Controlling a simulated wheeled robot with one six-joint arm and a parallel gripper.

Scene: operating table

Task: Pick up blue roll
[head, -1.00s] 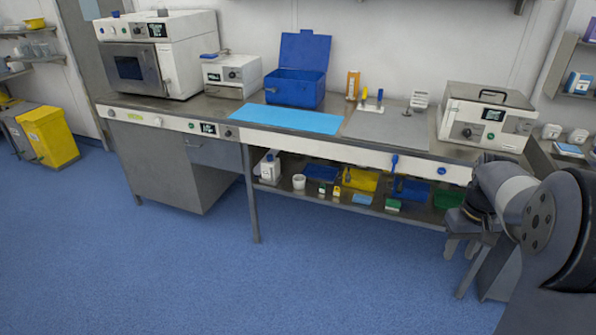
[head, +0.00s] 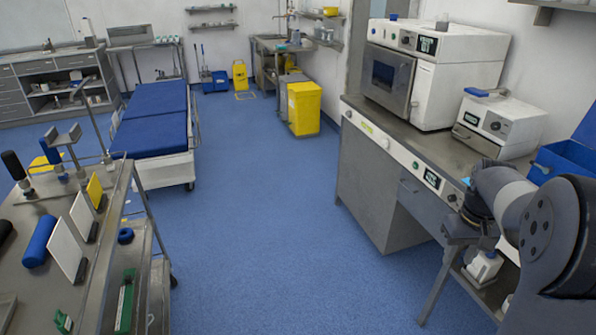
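A blue roll (head: 40,242) lies on the metal top of a trolley (head: 40,202) at the left of the head view. It lies at a slant beside an upright white panel (head: 66,250). My gripper (head: 462,252) is at the right, pointing down in front of the counter. It is far from the roll, with the floor between them. Its fingers look apart, with nothing seen between them. Part of the gripper is hard to make out against the counter behind it.
The trolley also bears black-handled items, a yellow panel (head: 95,191) and a green item (head: 124,305). A bed with a blue mattress (head: 152,134) stands behind it. A counter (head: 408,140) with white machines runs along the right. Blue floor (head: 290,230) is clear in the middle.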

